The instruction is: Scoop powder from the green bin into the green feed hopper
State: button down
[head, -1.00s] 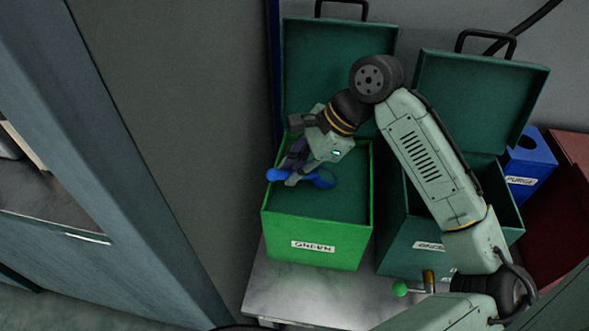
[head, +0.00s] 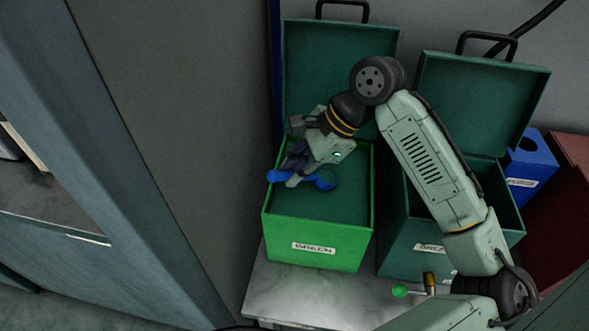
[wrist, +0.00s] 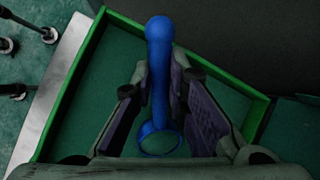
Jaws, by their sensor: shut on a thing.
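The green bin (head: 317,240) stands open on the metal table, its dark green lid raised behind it. Dark green powder (head: 345,207) fills it to a level surface below the rim. My gripper (head: 299,176) is over the bin, shut on the blue scoop (head: 325,184). In the wrist view the scoop (wrist: 159,70) runs lengthwise between the fingers, its round knob end pointing up the picture and its ring-shaped bowl (wrist: 160,140) lower down. The bowl is at or just above the powder; I cannot tell whether it touches or holds any. No green feed hopper can be identified in these views.
A second, dark green open bin (head: 400,250) stands close on the right, partly behind my arm. A blue bin labelled PURGE (head: 530,165) is further right. A green-knobbed lever (head: 400,290) is at the front. A grey wall panel (head: 180,130) rises at left.

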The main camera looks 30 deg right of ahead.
jog(key=shift+r+p, duration=3.6)
jog(key=shift+p, duration=0.35)
jog(key=shift+f, duration=0.2)
